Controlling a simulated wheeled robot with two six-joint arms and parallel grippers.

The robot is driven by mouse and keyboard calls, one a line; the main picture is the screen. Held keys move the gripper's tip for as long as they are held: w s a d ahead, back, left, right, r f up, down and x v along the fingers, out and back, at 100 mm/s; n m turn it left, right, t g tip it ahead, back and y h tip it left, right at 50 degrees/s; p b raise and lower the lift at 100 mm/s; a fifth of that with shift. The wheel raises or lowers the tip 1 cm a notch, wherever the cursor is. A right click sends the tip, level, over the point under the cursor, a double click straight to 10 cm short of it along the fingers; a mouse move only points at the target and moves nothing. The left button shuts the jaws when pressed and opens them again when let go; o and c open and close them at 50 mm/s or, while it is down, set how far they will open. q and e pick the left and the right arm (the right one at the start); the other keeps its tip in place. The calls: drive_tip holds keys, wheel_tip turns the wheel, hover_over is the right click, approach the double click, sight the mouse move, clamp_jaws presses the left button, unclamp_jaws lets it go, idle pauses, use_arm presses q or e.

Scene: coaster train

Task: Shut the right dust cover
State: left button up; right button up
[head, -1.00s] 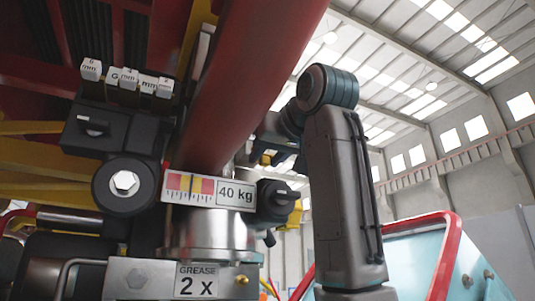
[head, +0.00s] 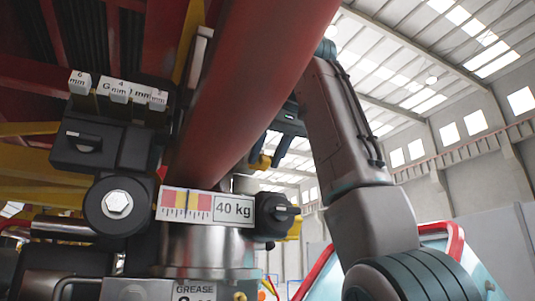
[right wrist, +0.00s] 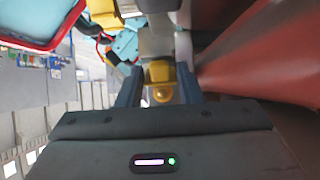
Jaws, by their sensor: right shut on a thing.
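My right gripper (head: 268,148) reaches in behind the big red tube (head: 240,85). In the right wrist view its two dark fingers (right wrist: 160,88) are shut on a yellow part (right wrist: 159,72) with a round knob. That yellow part also shows at the fingertips in the head view (head: 259,163), largely hidden by the tube. I cannot tell for sure whether it is the right dust cover. Another yellow piece (head: 294,227) shows behind the black knob (head: 280,213) beside the 40 kg label (head: 233,209). My left gripper is not in view.
The red tube runs close beside my right gripper in the right wrist view (right wrist: 265,75). A black box with a switch (head: 90,143) and white mm tags stands at left. A red-rimmed pale blue panel (head: 435,245) is at lower right.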

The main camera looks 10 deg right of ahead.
drive_tip(key=shift+r, duration=0.2)
idle(0.3)
drive_tip(key=o, duration=0.7)
drive_tip(key=shift+c, duration=0.2)
drive_tip(key=shift+s, duration=0.1)
drive_tip(key=v, duration=1)
drive_tip(key=shift+s+r+b, duration=0.2)
drive_tip(key=shift+s+b, duration=0.05)
drive_tip(key=shift+b, duration=0.1)
drive_tip(key=shift+d, duration=0.1)
